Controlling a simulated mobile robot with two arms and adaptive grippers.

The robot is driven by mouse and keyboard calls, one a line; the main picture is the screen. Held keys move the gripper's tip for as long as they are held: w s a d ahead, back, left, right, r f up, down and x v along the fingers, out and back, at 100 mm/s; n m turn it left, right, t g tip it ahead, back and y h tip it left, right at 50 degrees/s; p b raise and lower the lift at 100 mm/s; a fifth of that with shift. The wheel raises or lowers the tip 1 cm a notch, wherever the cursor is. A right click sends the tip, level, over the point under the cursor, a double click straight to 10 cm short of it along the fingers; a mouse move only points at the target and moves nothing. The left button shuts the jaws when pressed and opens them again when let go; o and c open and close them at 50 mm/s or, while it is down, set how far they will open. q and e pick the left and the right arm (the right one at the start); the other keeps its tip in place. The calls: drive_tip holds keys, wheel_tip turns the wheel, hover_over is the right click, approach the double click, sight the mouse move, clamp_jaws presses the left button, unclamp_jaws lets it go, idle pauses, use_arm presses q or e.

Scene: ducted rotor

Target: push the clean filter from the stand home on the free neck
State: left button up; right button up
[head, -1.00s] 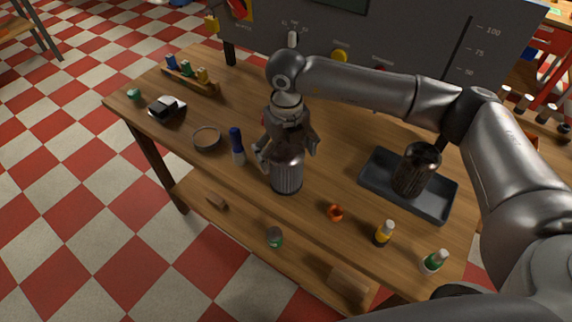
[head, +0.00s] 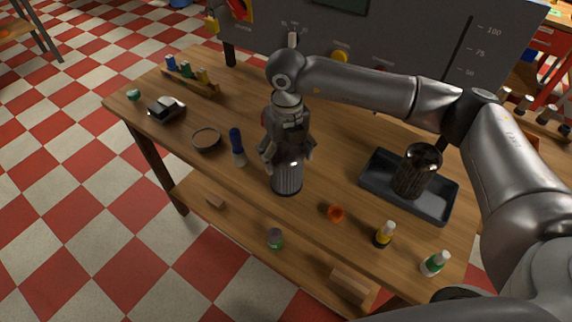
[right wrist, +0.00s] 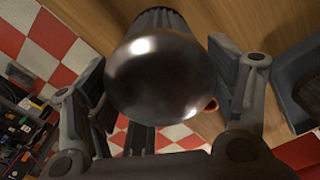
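The clean filter (head: 287,177) is a grey ribbed cylinder with a shiny rounded top, upright near the table's front edge. A thin dark base shows under it; I cannot make out more of the stand. My right gripper (head: 287,157) points down over it, its fingers on either side of its upper part. In the right wrist view the filter's domed end (right wrist: 160,75) fills the space between the fingers (right wrist: 162,85), which appear to press its sides. A dark, dirty-looking filter (head: 412,178) stands in a grey tray (head: 376,188). I cannot make out the free neck. My left gripper is out of view.
A blue-capped bottle (head: 237,147) and a bowl (head: 206,139) stand left of the filter. A grey panel (head: 400,55) rises at the back.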

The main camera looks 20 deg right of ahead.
drive_tip(key=c, duration=0.4)
drive_tip(key=shift+r, duration=0.7)
drive_tip(key=shift+r+p, duration=1.35)
drive_tip(key=shift+r, duration=1)
